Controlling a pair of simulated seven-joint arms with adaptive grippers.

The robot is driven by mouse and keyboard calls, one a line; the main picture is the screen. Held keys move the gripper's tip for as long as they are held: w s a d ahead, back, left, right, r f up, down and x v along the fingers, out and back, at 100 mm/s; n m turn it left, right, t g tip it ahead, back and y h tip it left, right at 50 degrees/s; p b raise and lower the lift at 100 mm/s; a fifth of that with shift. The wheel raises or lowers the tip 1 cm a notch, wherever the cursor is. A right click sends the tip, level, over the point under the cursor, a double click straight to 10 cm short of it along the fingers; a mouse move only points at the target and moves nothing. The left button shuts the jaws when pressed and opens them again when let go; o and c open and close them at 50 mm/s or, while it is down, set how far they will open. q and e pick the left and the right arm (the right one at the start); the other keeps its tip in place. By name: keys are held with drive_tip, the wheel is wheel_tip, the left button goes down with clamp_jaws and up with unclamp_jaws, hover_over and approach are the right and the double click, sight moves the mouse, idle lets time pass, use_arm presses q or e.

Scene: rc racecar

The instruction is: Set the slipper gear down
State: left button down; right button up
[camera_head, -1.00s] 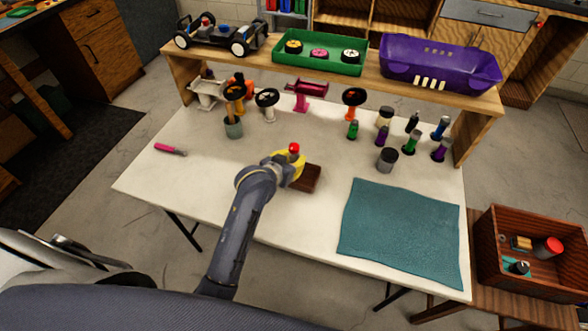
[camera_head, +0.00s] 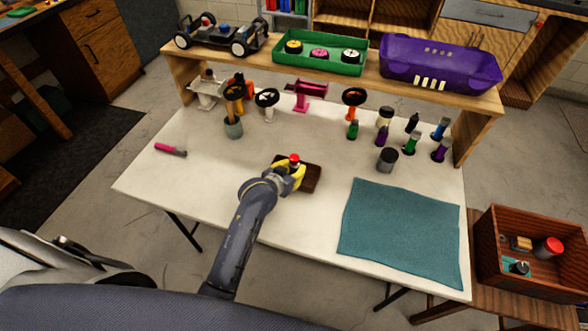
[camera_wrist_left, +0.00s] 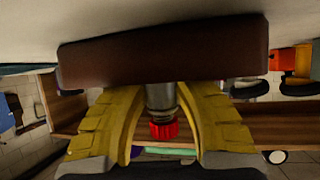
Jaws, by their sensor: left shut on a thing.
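The slipper gear shows as a red toothed end (camera_head: 294,158) above my left gripper in the head view. In the left wrist view it is a red gear (camera_wrist_left: 163,130) on a grey metal shaft. My left gripper (camera_head: 291,170) has yellow fingers shut around the shaft. A dark brown block (camera_head: 312,179) lies on the white table under and beside the gripper. In the left wrist view the shaft end meets the face of the brown block (camera_wrist_left: 165,55); I cannot tell whether it touches or enters it. My right gripper is not in view.
A teal mat (camera_head: 400,232) covers the table's right front. A pink-handled tool (camera_head: 170,149) lies at left. Several bottles and a grey jar (camera_head: 387,160) stand at right. Stands and a tool cup (camera_head: 233,128) line the back, below a wooden shelf (camera_head: 400,88). The left front is clear.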

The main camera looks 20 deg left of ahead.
use_arm(q)
drive_tip(key=shift+f, duration=0.15)
drive_tip(key=c, duration=1.1)
unclamp_jaws()
drive_tip(key=shift+s+r, duration=0.2)
drive_tip(key=shift+r, duration=0.1)
drive_tip(key=v, duration=1.1)
drive_tip(key=shift+s+r, duration=0.15)
drive_tip(key=shift+s, duration=0.1)
